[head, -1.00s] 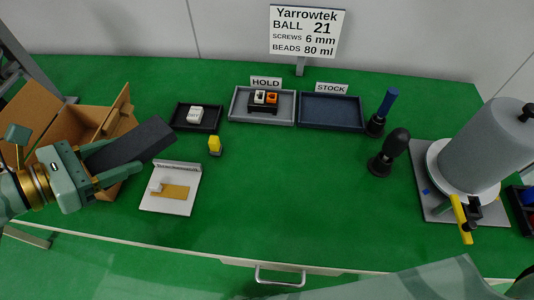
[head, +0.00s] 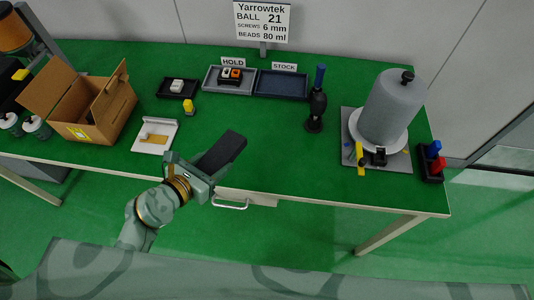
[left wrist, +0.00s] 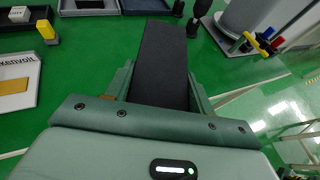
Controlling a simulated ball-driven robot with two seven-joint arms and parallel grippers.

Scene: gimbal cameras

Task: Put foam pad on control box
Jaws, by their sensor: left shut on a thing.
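No thing is plainly recognisable as the control box. An open cardboard box (head: 106,112) stands at the left of the table, its inside mostly hidden by its flaps and walls. My right gripper is out of view.
A white panel (head: 142,145) and a yellow-topped block (head: 188,105) are near the carton. Behind are a black tray (head: 165,93), a HOLD tray (head: 213,87) and an empty STOCK tray (head: 281,84). A grey cylinder (head: 390,108) stands right. The table's middle is clear.

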